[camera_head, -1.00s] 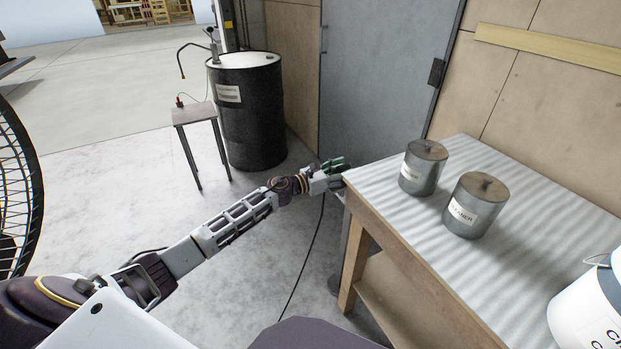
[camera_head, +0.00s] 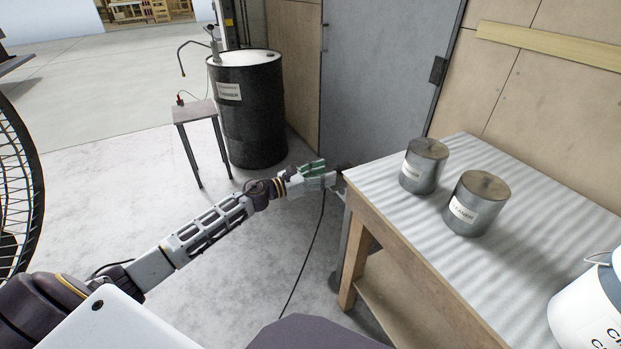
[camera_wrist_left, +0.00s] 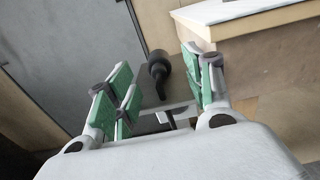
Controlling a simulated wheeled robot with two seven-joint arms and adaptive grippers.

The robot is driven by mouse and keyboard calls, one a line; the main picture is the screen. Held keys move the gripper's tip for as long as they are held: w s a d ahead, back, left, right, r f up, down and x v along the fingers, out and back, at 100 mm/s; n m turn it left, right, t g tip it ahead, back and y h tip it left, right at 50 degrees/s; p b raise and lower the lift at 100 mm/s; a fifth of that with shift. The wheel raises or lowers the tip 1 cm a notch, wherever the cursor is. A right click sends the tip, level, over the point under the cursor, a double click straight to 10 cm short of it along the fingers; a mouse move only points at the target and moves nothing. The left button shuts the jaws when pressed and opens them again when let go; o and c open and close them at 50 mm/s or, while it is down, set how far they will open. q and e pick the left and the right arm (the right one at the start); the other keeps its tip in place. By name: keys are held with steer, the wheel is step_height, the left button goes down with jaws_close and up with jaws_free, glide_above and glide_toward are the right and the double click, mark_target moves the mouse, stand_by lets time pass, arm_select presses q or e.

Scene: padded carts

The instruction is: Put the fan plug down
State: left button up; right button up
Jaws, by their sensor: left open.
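The fan plug (camera_wrist_left: 158,68) shows in the left wrist view as a dark, rounded plug with a dark stem toward me. It lies between and beyond the green-padded fingers of my left gripper (camera_head: 324,175), over a small grey surface (camera_wrist_left: 150,92) close to the workbench corner. The fingers are apart, with visible gaps to the plug on both sides. In the head view the plug is too small and dark to make out clearly beside the bench. A black cable (camera_head: 305,262) hangs from near the gripper to the floor. My right gripper is not in view.
The workbench (camera_head: 545,270) on the right carries two lidded metal cans (camera_head: 424,167) (camera_head: 476,204) and a white container (camera_head: 590,310). A black drum (camera_head: 252,115) and a small side table (camera_head: 196,112) stand behind. A large fan cage (camera_head: 18,190) is at the left edge.

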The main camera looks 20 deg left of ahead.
arm_select(q)
steer(key=shift+v, duration=2.2)
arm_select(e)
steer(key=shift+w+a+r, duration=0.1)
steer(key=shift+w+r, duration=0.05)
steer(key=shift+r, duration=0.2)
